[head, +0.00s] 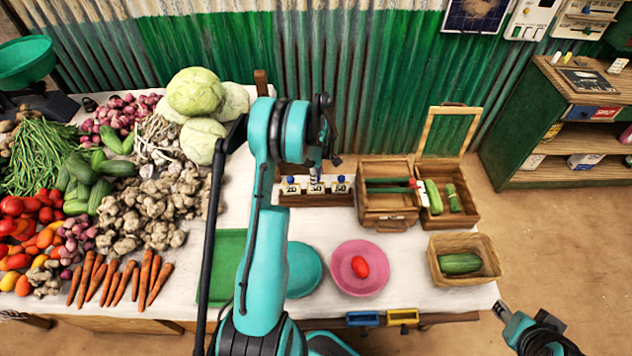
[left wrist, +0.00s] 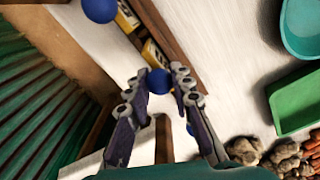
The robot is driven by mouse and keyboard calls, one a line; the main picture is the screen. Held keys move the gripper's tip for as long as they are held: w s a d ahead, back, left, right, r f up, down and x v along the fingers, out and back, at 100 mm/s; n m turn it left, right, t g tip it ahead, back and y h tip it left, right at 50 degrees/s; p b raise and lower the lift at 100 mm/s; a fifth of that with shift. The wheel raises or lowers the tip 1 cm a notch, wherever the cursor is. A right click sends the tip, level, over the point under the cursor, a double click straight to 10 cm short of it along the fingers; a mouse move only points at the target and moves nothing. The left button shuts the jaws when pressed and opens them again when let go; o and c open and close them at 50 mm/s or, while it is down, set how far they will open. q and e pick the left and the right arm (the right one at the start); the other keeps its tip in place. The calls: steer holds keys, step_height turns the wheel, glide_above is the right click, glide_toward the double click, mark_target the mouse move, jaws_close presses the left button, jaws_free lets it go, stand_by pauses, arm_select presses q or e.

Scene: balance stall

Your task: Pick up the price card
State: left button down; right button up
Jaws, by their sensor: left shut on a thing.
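A row of white price cards with blue ball knobs stands in a wooden rack (head: 297,200) behind the bowls; they read about 20, 30 and 50. My left gripper (head: 316,174) is over the middle price card (head: 315,188). In the left wrist view, my left gripper (left wrist: 160,82) is shut on that card's blue knob (left wrist: 159,80), one finger on each side. The card's yellow-banded body lies just beyond the tips. Another card's knob (left wrist: 100,8) shows at the top. The head view hides part of the grip behind my wrist.
A wooden box (head: 388,208) stands right of the rack. In front are a teal bowl (head: 303,270), a pink plate (head: 345,285) with a red tomato, and a green tray (head: 222,290). A basket (head: 445,272) holds a cucumber. Vegetables crowd the table's left.

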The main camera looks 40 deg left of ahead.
arm_select(q)
steer(key=r, duration=0.3)
steer(key=r+p, duration=0.1)
steer(key=shift+d+r, duration=0.25)
steer(key=shift+d, duration=0.05)
steer(key=w+d+r+p, duration=0.3)
steer(key=d+r, duration=0.6)
steer(key=d, duration=0.1)
steer(key=shift+d+r, duration=0.35)
steer(key=shift+r, duration=0.05)
